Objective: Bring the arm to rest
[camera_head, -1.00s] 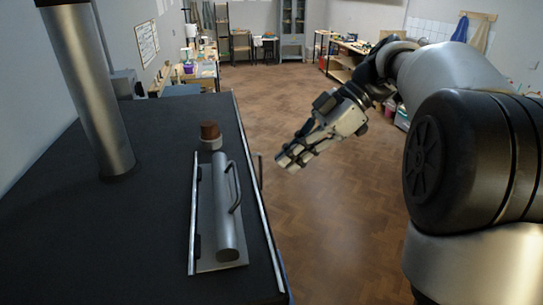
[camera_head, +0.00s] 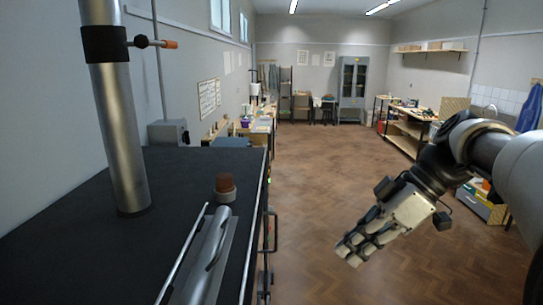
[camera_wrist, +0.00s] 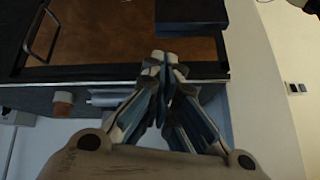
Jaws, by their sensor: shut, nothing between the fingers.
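My gripper (camera_head: 350,250) shows in the head view at the lower right, over the open floor to the right of the dark-topped unit. Its fingers point down and to the left, and they are together with nothing between them. In the wrist view my gripper (camera_wrist: 158,70) also shows shut and empty, with its fingertips close together. My arm reaches in from the right edge and is bent at the wrist. The gripper is apart from everything around it.
A dark-topped unit (camera_head: 60,240) fills the left, with a metal pipe (camera_head: 118,130), a brown-topped knob (camera_head: 225,187) and a silver cylinder with a handle (camera_head: 208,255) on it. A side handle (camera_head: 271,232) sticks out toward the gripper. The wooden floor (camera_head: 320,160) is clear.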

